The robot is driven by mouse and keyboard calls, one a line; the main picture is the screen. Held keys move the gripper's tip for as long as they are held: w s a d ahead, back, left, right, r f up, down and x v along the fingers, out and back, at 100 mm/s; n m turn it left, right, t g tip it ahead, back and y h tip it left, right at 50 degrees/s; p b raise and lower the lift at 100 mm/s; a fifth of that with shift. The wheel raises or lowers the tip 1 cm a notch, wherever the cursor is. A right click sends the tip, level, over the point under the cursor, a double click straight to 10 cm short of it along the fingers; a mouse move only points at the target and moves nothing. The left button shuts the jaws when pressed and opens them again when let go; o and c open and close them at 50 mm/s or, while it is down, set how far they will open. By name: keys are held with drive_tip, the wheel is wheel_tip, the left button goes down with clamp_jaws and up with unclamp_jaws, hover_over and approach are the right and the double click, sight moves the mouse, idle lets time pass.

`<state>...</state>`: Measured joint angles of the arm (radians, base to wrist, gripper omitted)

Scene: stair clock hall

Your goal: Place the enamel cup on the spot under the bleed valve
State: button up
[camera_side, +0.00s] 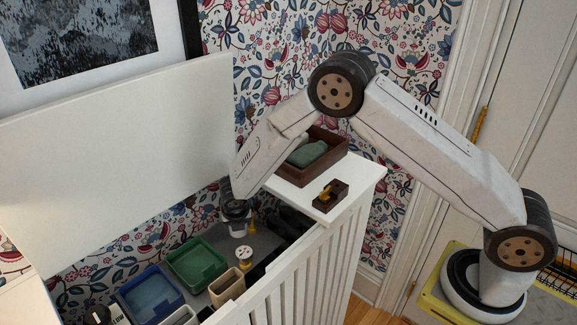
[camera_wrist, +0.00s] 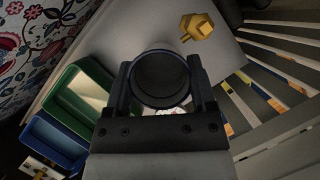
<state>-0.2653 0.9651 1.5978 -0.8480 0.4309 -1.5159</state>
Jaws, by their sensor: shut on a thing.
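The brass bleed valve (camera_wrist: 197,27) is beyond the cup, up and to the right in the wrist view. In the side view a brass part (camera_side: 252,222) shows just right of the gripper. I cannot make out a marked spot under the valve.
A green tray (camera_side: 197,262), a blue tray (camera_side: 150,295) and a tan open box (camera_side: 227,287) stand left and in front of the gripper. A small white round thing (camera_side: 243,254) is close by. The slatted front (camera_side: 305,270) and raised white lid (camera_side: 120,150) bound the space.

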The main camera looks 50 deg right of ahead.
drive_tip(key=shift+w+f, duration=0.2)
drive_tip(key=shift+f, duration=0.05)
drive_tip(key=shift+w+f, duration=0.3)
drive_tip(key=shift+f, duration=1.55)
drive_tip(key=shift+f, duration=0.1)
drive_tip(key=o, duration=1.3)
drive_tip(key=v, duration=1.2)
